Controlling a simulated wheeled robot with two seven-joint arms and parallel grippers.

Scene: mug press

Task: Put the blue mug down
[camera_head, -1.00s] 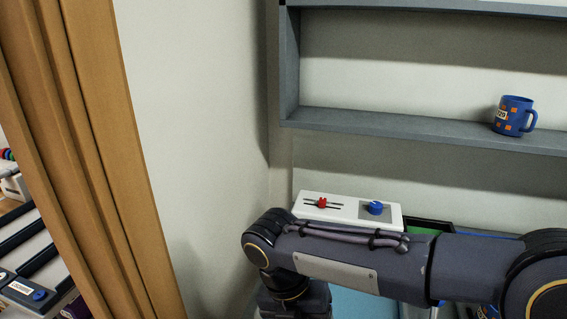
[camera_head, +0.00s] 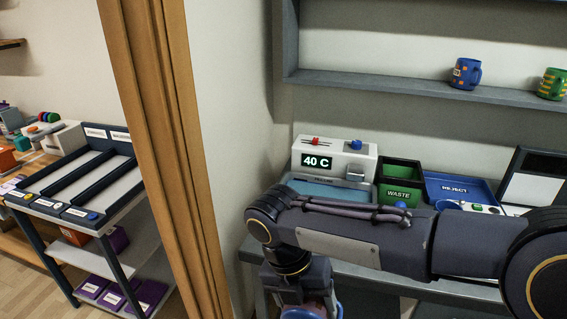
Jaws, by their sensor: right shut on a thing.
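My right arm reaches across from the right, and my right gripper (camera_head: 300,296) points down at the bottom edge. Another blue mug (camera_head: 466,73) with orange squares stands upright on the wall shelf (camera_head: 400,86), away from the gripper. My left gripper is not in view.
Behind my arm on the counter are a white machine (camera_head: 335,150) reading "40 C", a green WASTE bin (camera_head: 399,182) and a blue REJECT tray (camera_head: 455,189). A green mug (camera_head: 553,84) stands on the shelf. A wooden post (camera_head: 165,130) and a rack (camera_head: 85,190) are at left.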

